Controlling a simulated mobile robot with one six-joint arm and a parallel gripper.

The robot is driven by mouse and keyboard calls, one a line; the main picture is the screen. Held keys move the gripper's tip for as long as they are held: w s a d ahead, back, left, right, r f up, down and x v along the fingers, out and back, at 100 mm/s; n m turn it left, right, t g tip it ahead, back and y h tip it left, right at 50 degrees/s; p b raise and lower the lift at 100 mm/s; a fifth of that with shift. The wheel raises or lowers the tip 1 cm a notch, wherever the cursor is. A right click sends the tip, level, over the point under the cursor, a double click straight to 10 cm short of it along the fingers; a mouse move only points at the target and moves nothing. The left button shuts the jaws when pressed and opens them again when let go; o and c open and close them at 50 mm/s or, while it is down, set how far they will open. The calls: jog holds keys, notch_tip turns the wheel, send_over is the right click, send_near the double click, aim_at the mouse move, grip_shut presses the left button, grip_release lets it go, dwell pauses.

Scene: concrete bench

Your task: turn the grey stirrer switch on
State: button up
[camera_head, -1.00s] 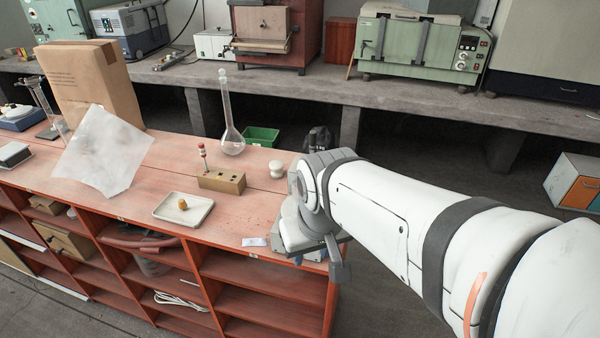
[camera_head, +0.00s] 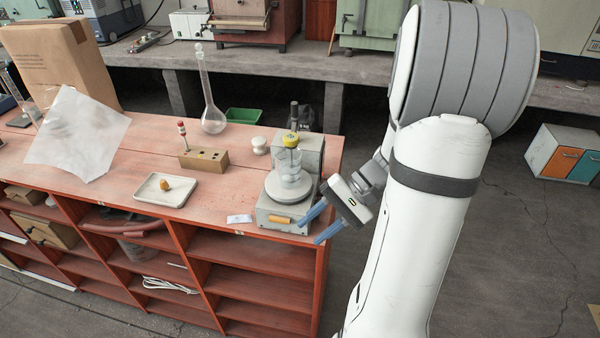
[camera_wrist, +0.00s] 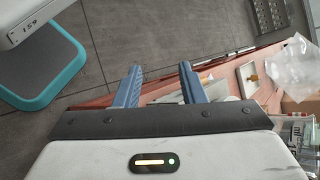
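The grey stirrer (camera_head: 264,208) stands at the right front corner of the red bench in the head view.
Left of the stirrer are a white label (camera_head: 239,219), a white tray (camera_head: 150,197) with an orange-brown item, a wooden block (camera_head: 204,160), a white knob-like piece (camera_head: 259,145) and a tall flask (camera_head: 213,120). Open floor lies right of the bench.

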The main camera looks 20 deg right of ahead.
jog(key=w+d+f+m+t+y, duration=0.2)
jog(key=d+m+t, duration=0.1)
jog(key=d+t, duration=0.3)
jog(key=w+d+f+m+t+y, duration=0.2)
jog(key=d+f+m+t, duration=0.15)
jog(key=d, duration=0.35)
jog(key=shift+t, duration=0.45)
jog(key=x, duration=0.7)
jog(key=shift+a+r, duration=0.15)
jog(key=shift+r, duration=0.2)
